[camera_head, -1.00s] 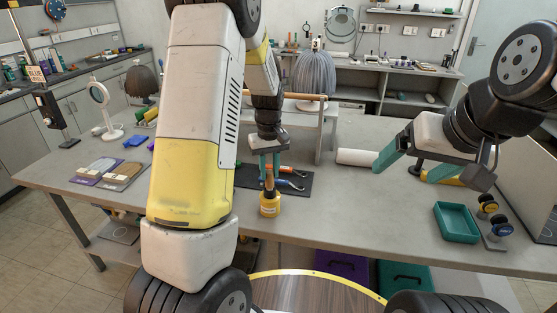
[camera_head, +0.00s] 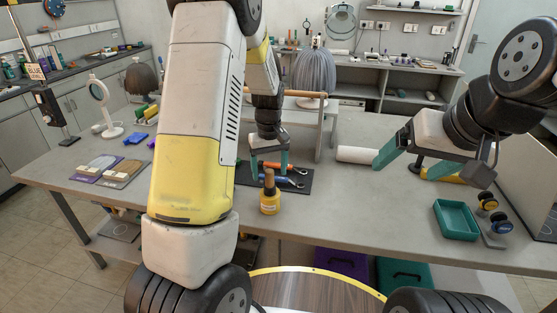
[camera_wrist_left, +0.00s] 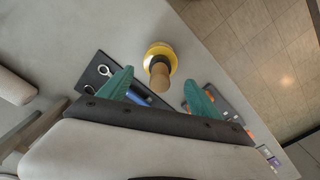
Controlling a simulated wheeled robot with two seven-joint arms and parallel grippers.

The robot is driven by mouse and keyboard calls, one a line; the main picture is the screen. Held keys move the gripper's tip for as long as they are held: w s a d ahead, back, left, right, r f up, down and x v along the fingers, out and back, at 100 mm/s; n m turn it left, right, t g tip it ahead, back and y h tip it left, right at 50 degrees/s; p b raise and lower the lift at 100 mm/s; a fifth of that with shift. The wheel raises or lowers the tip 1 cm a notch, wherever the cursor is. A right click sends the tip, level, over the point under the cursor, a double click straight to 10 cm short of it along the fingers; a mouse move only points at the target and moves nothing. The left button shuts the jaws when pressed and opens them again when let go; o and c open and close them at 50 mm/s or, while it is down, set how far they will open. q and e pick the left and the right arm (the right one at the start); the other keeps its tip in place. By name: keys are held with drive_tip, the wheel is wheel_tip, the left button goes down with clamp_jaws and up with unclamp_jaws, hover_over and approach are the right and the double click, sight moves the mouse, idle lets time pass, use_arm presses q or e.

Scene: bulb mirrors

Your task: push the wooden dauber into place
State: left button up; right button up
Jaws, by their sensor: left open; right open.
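The wooden dauber (camera_head: 269,180) stands upright in the neck of a small yellow bottle (camera_head: 270,203) near the table's front edge. In the left wrist view the dauber (camera_wrist_left: 159,77) points up towards the camera, with the yellow bottle (camera_wrist_left: 160,54) around its base. My left gripper (camera_head: 269,164) is open and empty behind and above the dauber in the head view. In the wrist view its teal fingers lie on either side of the dauber, with clear gaps. How deep the dauber sits cannot be told. My right gripper (camera_head: 412,172) is open and empty over the table's right part.
A dark mat (camera_head: 302,186) with pliers lies behind the bottle. A teal tray (camera_head: 455,220) and a stand with round-headed pieces (camera_head: 488,202) are at the right. A white cylinder (camera_head: 357,154) lies behind. The table (camera_head: 350,210) is clear right of the bottle.

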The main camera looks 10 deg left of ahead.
use_arm(q)
drive_tip(key=shift+r, duration=0.15)
drive_tip(key=shift+r, duration=2.85)
drive_tip(key=s+r+m+t+h, duration=0.1)
drive_tip(key=s+r, duration=0.4)
drive_tip(key=r, duration=0.3)
drive_tip(key=s+r+m+t+h, duration=0.1)
drive_tip(key=s+r+m+t, duration=0.1)
drive_tip(key=s+r, duration=0.45)
drive_tip(key=s+d+r+m+t, duration=0.2)
drive_tip(key=s+m+t, duration=0.1)
drive_tip(key=s, duration=0.9)
drive_tip(key=shift+s, duration=0.35)
